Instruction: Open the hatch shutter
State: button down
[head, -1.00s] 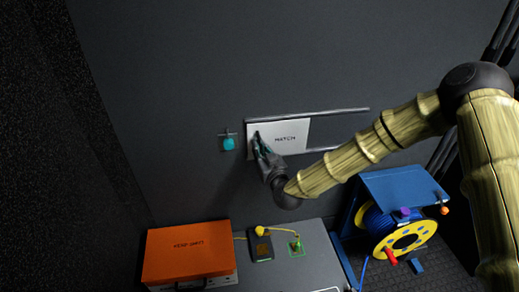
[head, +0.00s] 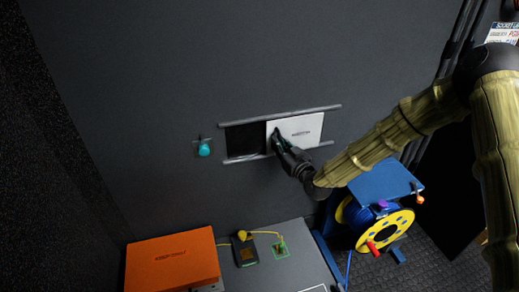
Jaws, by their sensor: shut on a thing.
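The handle itself is hidden by my fingers. My arm reaches in from the right.
A teal knob (head: 204,149) sticks out of the wall left of the rails. Below are an orange box (head: 172,261), a grey bench top (head: 293,264) with a small dark device (head: 245,252) and yellow cable, and a blue-and-yellow cable reel (head: 385,226) at the right.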

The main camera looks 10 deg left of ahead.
aim_at(285, 137)
jog(key=shift+w+d, duration=0.3)
jog(key=shift+d, duration=0.35)
jog(key=shift+w+d, duration=0.25)
jog(key=shift+d, duration=0.45)
jog(key=shift+w+d, duration=0.3)
jog(key=shift+d, duration=0.35)
jog(key=c, duration=1.5)
grip_release()
jog(key=shift+c, duration=0.2)
jog(key=v, duration=1.2)
